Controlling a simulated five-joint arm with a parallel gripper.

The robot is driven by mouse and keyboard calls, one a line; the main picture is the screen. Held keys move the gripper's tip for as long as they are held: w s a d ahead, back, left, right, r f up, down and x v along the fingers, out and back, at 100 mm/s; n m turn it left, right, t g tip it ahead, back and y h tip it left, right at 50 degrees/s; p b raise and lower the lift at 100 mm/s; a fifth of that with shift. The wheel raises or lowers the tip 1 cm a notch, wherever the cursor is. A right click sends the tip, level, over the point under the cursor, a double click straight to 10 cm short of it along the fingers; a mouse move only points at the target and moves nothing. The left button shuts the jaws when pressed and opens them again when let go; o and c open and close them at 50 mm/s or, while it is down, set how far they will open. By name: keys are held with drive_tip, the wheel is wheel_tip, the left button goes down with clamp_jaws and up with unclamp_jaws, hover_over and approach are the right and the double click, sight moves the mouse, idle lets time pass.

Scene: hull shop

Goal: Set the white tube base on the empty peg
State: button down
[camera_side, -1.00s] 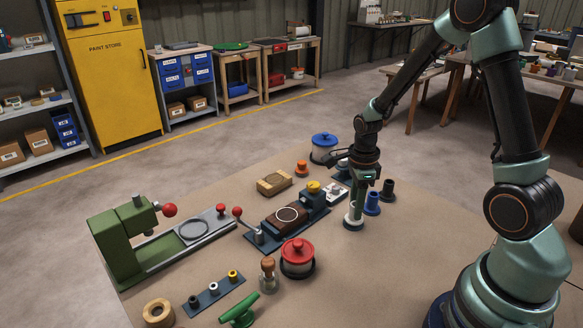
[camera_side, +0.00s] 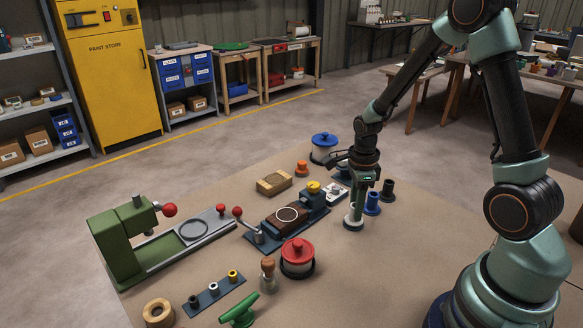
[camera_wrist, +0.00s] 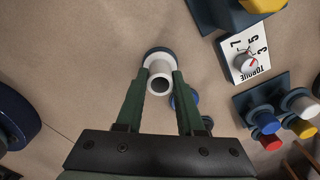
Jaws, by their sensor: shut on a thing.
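The white tube base (camera_side: 353,221) stands upright on the brown table top, its flange at the bottom. In the wrist view its round open top and white tube (camera_wrist: 160,74) show between the two green fingers. My gripper (camera_side: 357,207) is lowered over it from above and shut on the tube. A blue tube base (camera_side: 372,204) and a dark one (camera_side: 388,190) stand just behind to the right; the wrist view shows parts of them below my fingers. I cannot pick out an empty peg with certainty.
A blue vise-like fixture (camera_side: 290,218) lies left of my gripper. A red-lidded pot (camera_side: 297,257) stands in front, a blue-lidded pot (camera_side: 323,147) behind. A torque dial plate (camera_wrist: 243,55) and a rack of coloured knobs (camera_wrist: 262,115) are near.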

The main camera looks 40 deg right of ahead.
drive_tip(key=shift+f, duration=0.4)
drive_tip(key=c, duration=0.8)
unclamp_jaws()
drive_tip(key=shift+r, duration=0.1)
drive_tip(key=shift+r, duration=5.45)
drive_tip(key=s+a+r+n+t, duration=0.2)
drive_tip(key=a+r+n, duration=0.1)
drive_tip(key=n, duration=0.5)
drive_tip(key=s+a+r+n+t, duration=0.1)
drive_tip(key=a+r+n, duration=0.3)
drive_tip(key=n, duration=0.5)
drive_tip(key=s+a+r+n+t, duration=0.2)
drive_tip(key=s+a+r+n, duration=0.1)
drive_tip(key=n, duration=0.5)
drive_tip(key=shift+a+r+n+t, duration=0.25)
drive_tip(key=shift+r+n+t, duration=0.05)
drive_tip(key=shift+r, duration=0.55)
